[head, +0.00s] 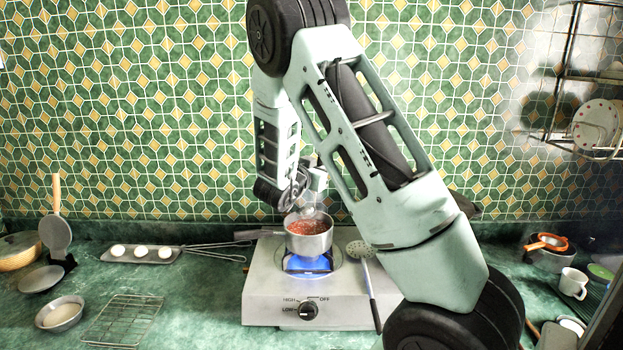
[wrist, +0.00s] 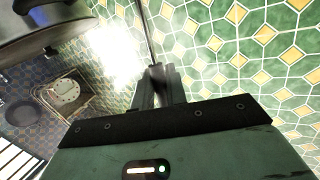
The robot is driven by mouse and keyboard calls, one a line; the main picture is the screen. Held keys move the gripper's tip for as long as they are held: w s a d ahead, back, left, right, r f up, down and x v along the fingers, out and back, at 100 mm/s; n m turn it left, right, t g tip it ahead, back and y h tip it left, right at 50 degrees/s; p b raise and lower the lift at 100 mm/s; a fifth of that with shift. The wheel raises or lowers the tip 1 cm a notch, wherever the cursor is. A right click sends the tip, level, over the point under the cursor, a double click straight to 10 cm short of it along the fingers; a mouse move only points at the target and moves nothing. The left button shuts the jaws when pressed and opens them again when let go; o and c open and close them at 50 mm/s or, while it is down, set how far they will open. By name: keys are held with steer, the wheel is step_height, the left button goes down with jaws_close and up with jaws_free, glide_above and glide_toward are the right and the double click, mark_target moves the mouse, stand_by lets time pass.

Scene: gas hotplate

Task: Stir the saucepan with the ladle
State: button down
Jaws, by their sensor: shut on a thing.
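The saucepan (head: 310,244) stands on the gas hotplate (head: 262,290) over a blue flame, with red food inside and its dark handle pointing left. My gripper (head: 312,183) is just above the saucepan, small and partly hidden by my arm in the head view. In the wrist view my gripper (wrist: 158,78) is shut on a thin, dark rod, the ladle's handle (wrist: 148,35). The ladle's bowl cannot be made out; whether it is inside the saucepan is unclear.
A tray of eggs (head: 140,254), a whisk (head: 215,250) and a wire rack (head: 123,320) lie left. A white mug (head: 573,283) stands right. The tiled wall is close behind.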

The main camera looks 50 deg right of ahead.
steer(key=shift+s+m+b, duration=0.4)
steer(key=shift+s+b, duration=0.05)
steer(key=shift+s, duration=0.15)
steer(key=shift+r+p, duration=1.95)
steer(key=shift+r, duration=0.6)
steer(key=shift+f, duration=0.1)
